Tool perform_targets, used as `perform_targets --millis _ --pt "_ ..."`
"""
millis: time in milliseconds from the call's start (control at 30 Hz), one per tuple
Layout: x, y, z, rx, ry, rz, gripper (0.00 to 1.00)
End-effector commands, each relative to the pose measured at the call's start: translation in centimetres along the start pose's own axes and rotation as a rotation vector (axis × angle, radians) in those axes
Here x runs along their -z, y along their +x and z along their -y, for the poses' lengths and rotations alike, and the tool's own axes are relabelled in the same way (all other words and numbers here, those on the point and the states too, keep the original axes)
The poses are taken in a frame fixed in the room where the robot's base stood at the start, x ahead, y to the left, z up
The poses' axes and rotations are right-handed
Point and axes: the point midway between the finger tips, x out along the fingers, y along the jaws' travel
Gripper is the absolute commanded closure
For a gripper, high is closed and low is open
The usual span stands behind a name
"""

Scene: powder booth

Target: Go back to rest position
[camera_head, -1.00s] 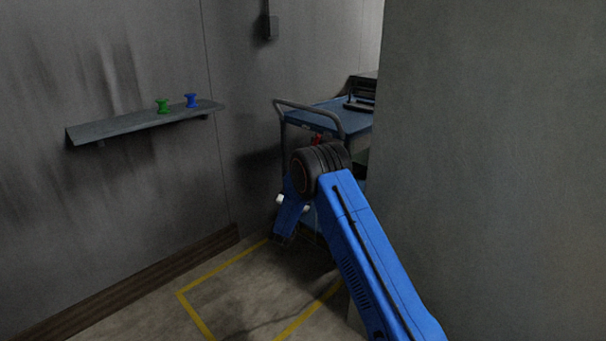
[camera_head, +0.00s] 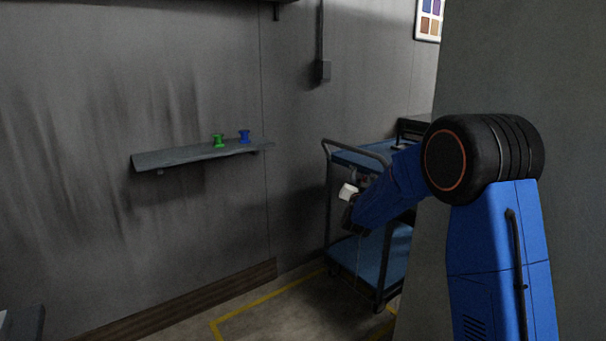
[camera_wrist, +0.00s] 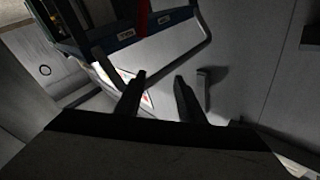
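My gripper (camera_wrist: 161,82) shows in the wrist view with its two dark fingers apart and nothing between them. In the head view my blue arm rises at the right and bends at a large black joint. Its forearm reaches left, in front of the cart. The fingers cannot be made out in the head view. A green spool (camera_head: 218,141) and a blue spool (camera_head: 244,136) stand upright on the wall shelf (camera_head: 185,158), well apart from my arm.
A blue two-tier cart (camera_head: 330,200) stands behind my forearm; its handle frame also shows in the wrist view (camera_wrist: 185,55). A grey wall (camera_head: 500,70) closes the right side. A wall box (camera_head: 323,70) hangs above. Yellow-lined floor (camera_head: 285,312) is bare in front.

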Motion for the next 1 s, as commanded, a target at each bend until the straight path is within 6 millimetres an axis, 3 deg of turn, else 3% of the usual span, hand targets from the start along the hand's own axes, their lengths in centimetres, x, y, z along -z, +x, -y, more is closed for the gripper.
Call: perform_targets --millis 100,467,767,1000 --pt "2.2 -1.9 0.1 0.019 -0.007 0.084 0.64" --pt "6.3 -10.2 -0.6 0.070 -0.061 0.354 0.64" --pt "8.4 -19.6 -2.5 0.093 -0.131 0.577 0.64" --pt "9.3 -28.5 -5.1 0.093 -0.198 0.752 0.64"
